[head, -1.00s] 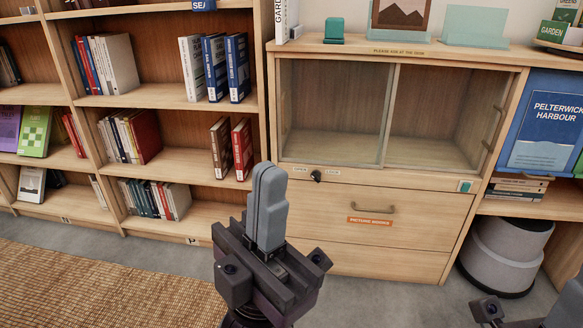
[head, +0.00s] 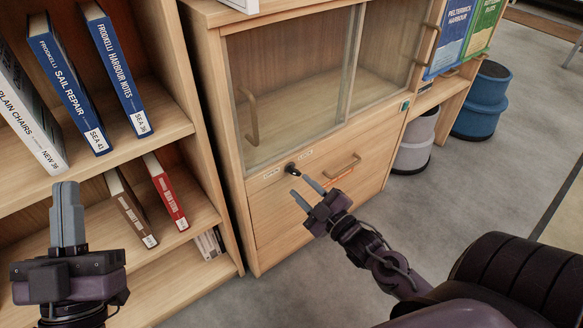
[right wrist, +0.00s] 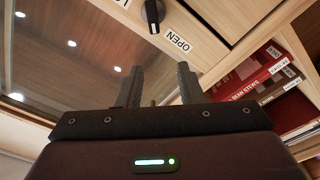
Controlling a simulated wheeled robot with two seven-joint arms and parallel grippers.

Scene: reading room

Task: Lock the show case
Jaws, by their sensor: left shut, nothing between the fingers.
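The wooden show case (head: 215,90) has two glass sliding doors (head: 290,80), which look drawn across its front. A small black lock knob (head: 291,169) sits below the glass between two small labels. In the right wrist view the knob (right wrist: 153,14) is beyond the fingertips, beside a label reading OPEN (right wrist: 177,40); the other label is mostly cut off. My right gripper (head: 307,189) is open and empty, close in front of the knob and apart from it. My left gripper (head: 67,213) is shut and empty, upright in front of the bookshelf.
A drawer with a bar handle (head: 342,169) is below the knob, to its right. A bookshelf (head: 165,125) with several books adjoins the case on the left. A grey bin (head: 415,145) and a blue stool (head: 482,103) stand to the right. Grey floor (head: 330,285) in front is clear.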

